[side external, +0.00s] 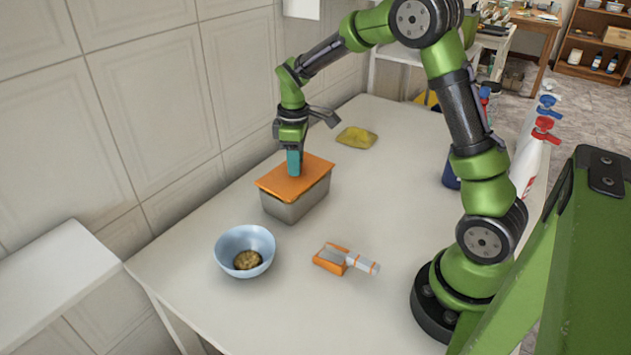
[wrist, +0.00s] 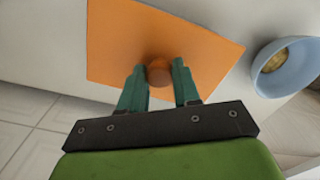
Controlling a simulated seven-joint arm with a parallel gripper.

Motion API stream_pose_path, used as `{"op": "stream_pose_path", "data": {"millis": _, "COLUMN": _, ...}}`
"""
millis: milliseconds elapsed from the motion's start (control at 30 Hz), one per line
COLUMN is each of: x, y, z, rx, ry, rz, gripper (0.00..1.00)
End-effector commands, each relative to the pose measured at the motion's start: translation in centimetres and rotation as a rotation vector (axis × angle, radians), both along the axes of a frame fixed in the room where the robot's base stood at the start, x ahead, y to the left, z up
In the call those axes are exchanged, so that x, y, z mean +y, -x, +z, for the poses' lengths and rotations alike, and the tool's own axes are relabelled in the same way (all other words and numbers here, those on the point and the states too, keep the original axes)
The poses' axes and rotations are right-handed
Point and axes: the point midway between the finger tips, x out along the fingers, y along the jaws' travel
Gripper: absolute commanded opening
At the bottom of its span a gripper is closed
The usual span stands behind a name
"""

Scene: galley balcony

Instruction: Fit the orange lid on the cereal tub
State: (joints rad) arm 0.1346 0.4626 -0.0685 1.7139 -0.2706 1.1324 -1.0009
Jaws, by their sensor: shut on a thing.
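The orange lid (side external: 289,181) is a flat rectangle lying over the top of the grey metallic tub (side external: 297,205) in the side view. It looks slightly turned relative to the tub, and I cannot tell whether it is seated on the rim. My gripper (side external: 294,163) points down at the middle of the lid. The tub is hidden under the lid in the wrist view.
A light blue bowl (side external: 226,245) with brown food stands in front of the tub. An orange and grey hand tool (side external: 345,261) lies to the right. A yellow cloth-like item (side external: 357,137) lies behind. Spray bottles (side external: 530,160) stand at the right. A tiled wall (side external: 150,120) is close on the left.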

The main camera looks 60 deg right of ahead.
Motion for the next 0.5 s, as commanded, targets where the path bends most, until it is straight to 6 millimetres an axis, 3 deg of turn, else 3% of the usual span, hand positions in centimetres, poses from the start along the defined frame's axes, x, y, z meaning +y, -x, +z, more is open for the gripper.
{"op": "stream_pose_path", "data": {"millis": 500, "x": 0.0, "y": 0.0, "z": -1.3, "rx": 0.0, "ry": 0.0, "rz": 0.0, "gripper": 0.0}}
